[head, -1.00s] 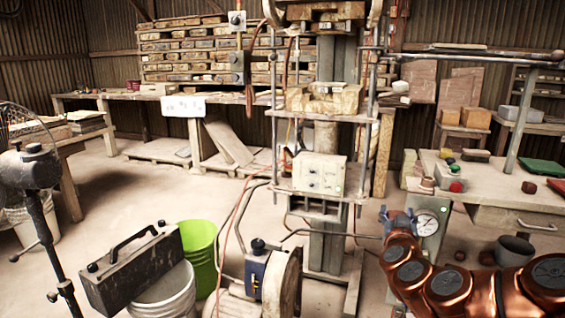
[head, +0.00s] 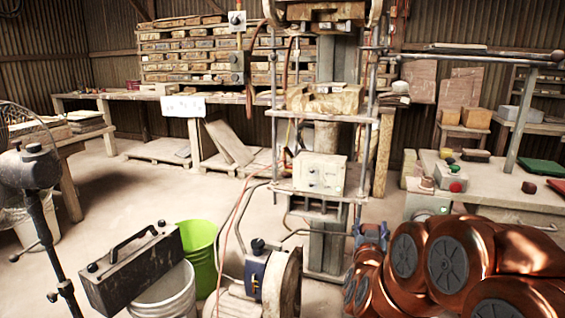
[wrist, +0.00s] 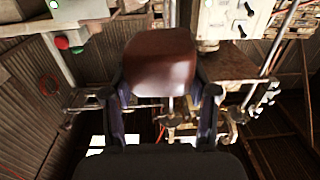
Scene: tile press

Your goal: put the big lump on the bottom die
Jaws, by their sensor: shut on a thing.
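The big lump (wrist: 160,62), a smooth reddish-brown block, is between the two fingers of my gripper (wrist: 162,92) in the wrist view. My gripper is shut on it. In the head view my gripper (head: 370,232) is low, in front of the press's right post; I cannot make out the lump there. The bottom die (head: 325,98), a worn tan block, sits on the press's middle platform, above and to the left of my gripper in the picture. Its top looks bare. The top die (head: 326,13) hangs above it with an open gap between.
Upright metal rods (head: 366,120) flank the dies. A control box (head: 320,173) sits below the bottom die. A table (head: 500,193) with a small dark lump (head: 529,187) stands at right. A bucket (head: 197,250), a toolbox (head: 135,268) and a fan (head: 28,170) stand at left.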

